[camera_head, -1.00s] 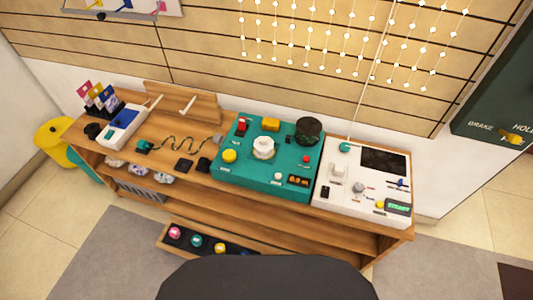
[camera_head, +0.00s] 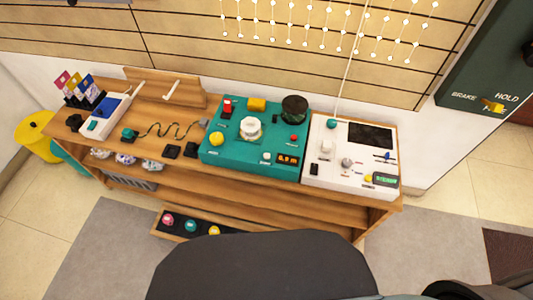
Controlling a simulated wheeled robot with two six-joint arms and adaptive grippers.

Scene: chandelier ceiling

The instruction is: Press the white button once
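A teal control panel (camera_head: 228,163) sits on the wooden bench. It carries a large round white knob (camera_head: 250,127) near its middle and a small white button (camera_head: 266,156) near its front edge, left of an orange lit display (camera_head: 288,160). A white control panel (camera_head: 318,178) stands to its right, with a white block-like control (camera_head: 326,146) on its left part. Which white piece is the task's button I cannot tell for sure. Neither gripper is in view, and nothing touches the panels.
The wooden bench (camera_head: 330,208) has a pulled-out drawer (camera_head: 163,234) with coloured round items. A yellow bin (camera_head: 35,132) stands left of it. A dark green board (camera_head: 477,75) with a lever is at the right. Grey floor (camera_head: 110,260) in front is open.

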